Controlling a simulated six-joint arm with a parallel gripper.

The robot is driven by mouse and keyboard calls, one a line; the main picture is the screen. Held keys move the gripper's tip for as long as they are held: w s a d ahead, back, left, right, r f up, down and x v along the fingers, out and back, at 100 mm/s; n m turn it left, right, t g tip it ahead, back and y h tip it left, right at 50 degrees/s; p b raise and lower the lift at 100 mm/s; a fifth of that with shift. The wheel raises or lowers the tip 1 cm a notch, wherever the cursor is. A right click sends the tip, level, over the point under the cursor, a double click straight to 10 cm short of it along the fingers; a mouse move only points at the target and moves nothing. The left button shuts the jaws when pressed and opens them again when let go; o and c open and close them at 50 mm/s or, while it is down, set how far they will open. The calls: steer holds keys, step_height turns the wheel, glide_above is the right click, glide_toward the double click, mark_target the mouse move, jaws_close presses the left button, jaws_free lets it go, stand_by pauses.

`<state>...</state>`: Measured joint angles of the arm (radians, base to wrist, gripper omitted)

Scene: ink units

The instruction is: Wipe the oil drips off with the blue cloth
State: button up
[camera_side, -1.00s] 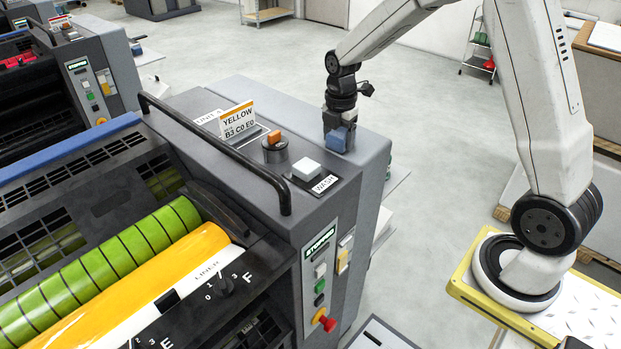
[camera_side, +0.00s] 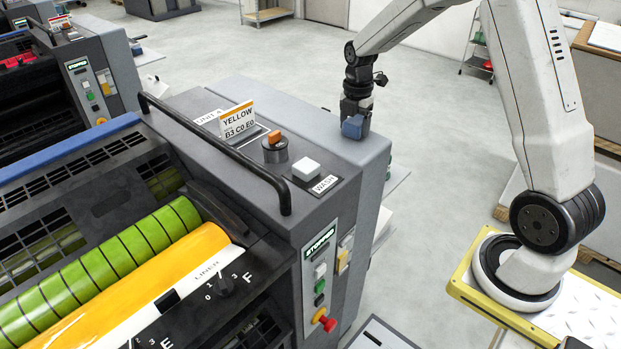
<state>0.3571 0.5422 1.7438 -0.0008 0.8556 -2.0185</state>
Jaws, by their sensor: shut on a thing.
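The blue cloth (camera_side: 353,126) is a small blue pad at the end of my gripper (camera_side: 356,119). My gripper is shut on it and points down at the right part of the grey top of the press unit (camera_side: 330,120). The cloth appears low against that top; I cannot tell for sure whether it touches. I see no oil drips on the visible grey top; any under or behind the cloth are hidden.
A YELLOW sign (camera_side: 237,121), an orange-topped knob (camera_side: 274,146) and a white WASH button (camera_side: 306,169) stand left of my gripper. A black handrail (camera_side: 215,150) runs along the unit. Green and yellow rollers (camera_side: 150,270) lie open at lower left.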

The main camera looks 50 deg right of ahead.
mark_target(334, 149)
steer(key=a, duration=0.7)
steer(key=shift+a, duration=0.2)
steer(key=shift+a+r, duration=0.15)
step_height(334, 149, up, 8)
stand_by(0.4)
stand_by(0.4)
